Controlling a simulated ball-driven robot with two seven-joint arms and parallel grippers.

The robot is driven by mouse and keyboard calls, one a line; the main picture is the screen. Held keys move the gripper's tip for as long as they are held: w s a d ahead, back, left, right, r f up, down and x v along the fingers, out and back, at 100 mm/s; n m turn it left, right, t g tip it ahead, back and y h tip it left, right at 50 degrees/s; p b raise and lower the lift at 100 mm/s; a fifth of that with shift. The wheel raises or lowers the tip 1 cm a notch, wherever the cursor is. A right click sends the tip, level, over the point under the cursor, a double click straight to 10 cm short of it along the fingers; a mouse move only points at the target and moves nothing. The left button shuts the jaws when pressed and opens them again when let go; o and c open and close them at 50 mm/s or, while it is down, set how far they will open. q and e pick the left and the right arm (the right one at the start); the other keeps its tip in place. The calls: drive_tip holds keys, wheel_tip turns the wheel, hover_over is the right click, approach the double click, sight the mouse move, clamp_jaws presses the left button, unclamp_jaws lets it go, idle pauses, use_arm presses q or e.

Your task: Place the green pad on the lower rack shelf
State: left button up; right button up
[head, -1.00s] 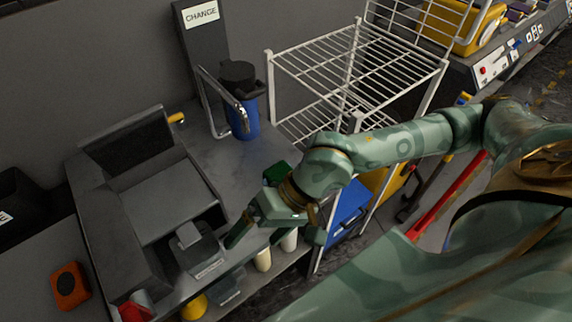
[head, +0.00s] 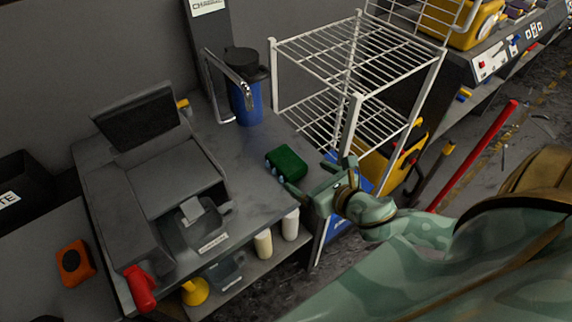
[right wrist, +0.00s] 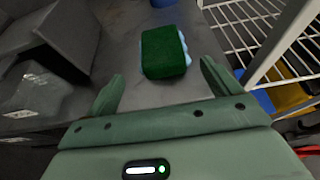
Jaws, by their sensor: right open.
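The green pad (head: 287,162) lies on the grey counter (head: 255,190), near the edge facing the rack. It has a pale blue side. My right gripper (head: 316,174) is open and empty beside the pad, at the counter's edge. In the right wrist view the pad (right wrist: 164,52) lies just beyond and between the open fingers (right wrist: 158,82), apart from them. The white wire rack (head: 350,55) stands right of the counter. Its lower shelf (head: 378,124) is partly hidden by the rack's front post and shows no object on it. My left gripper is out of view.
A blue canister (head: 246,95) with a black lid stands behind the pad by a metal tap. A grey register (head: 165,165) fills the counter's left part. A yellow bucket (head: 385,165) sits under the rack.

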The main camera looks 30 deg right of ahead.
sight(291, 165)
drive_tip(key=x, duration=0.5)
drive_tip(key=shift+w+f+b, duration=0.15)
drive_tip(key=shift+w+b, duration=0.15)
drive_tip(key=shift+b, duration=0.1)
drive_tip(key=b+x, duration=0.1)
drive_tip(key=x, duration=0.4)
drive_tip(key=shift+w+d, duration=0.1)
drive_tip(key=shift+w, duration=0.15)
drive_tip(key=shift+s, duration=0.1)
drive_tip(key=shift+c, duration=0.9)
drive_tip(key=c, duration=1)
